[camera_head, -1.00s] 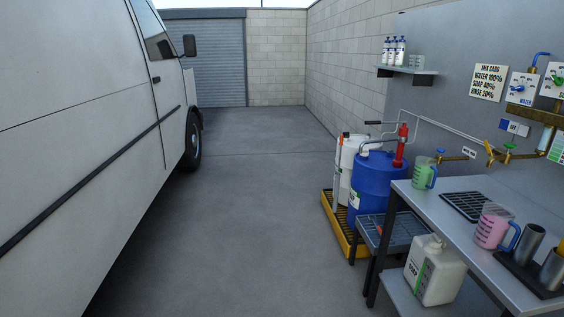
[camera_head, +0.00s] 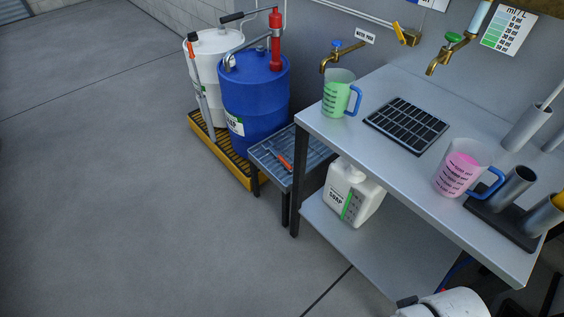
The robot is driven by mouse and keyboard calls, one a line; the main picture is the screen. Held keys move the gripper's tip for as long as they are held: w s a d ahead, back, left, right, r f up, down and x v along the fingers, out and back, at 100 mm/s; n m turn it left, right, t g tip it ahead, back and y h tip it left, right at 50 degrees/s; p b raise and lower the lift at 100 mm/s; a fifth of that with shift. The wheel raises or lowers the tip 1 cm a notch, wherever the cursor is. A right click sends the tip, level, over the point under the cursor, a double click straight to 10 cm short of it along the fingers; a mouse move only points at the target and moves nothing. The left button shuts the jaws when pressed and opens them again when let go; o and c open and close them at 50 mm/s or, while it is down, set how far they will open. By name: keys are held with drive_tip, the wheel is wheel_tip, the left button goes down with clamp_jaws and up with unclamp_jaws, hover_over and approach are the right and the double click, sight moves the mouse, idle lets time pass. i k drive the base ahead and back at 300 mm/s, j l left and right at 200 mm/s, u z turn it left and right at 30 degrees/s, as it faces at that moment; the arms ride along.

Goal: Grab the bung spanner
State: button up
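A small orange-and-dark tool (camera_head: 285,162), which looks like the bung spanner, lies on the low grated stand (camera_head: 262,150) between the blue drum (camera_head: 255,90) and the steel bench. Its exact shape is too small to tell. A long grey tool with an orange top (camera_head: 198,85) leans against the white drum (camera_head: 222,42). White rounded parts of my arm show at the bottom right edge. My gripper's fingers are not in view.
Both drums stand on a yellow spill tray (camera_head: 240,173). The steel bench (camera_head: 375,125) carries a green jug (camera_head: 338,95), a pink jug (camera_head: 462,170) and metal cups. A white soap can (camera_head: 352,192) stands on its lower shelf. The floor at left is clear.

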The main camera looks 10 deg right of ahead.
sight(270, 147)
drive_tip(key=i+j+z, duration=0.1)
drive_tip(key=i+j, duration=0.25)
drive_tip(key=i+j+z, duration=0.15)
drive_tip(key=i+j, duration=0.15)
drive_tip(key=i+j+z, duration=0.1)
drive_tip(key=i+j, duration=0.25)
drive_tip(key=i+j+z, duration=0.15)
drive_tip(key=i+j, duration=0.15)
drive_tip(key=j, duration=0.2)
drive_tip(key=i+j+z, duration=0.1)
drive_tip(key=i+j, duration=0.15)
drive_tip(key=j, duration=0.2)
drive_tip(key=i+j+z, duration=0.1)
drive_tip(key=i+j, duration=0.15)
drive_tip(key=j, duration=0.2)
drive_tip(key=i+j+z, duration=0.15)
drive_tip(key=j, duration=0.35)
drive_tip(key=i+j+z, duration=0.1)
drive_tip(key=i+j, duration=0.2)
drive_tip(key=j, duration=0.2)
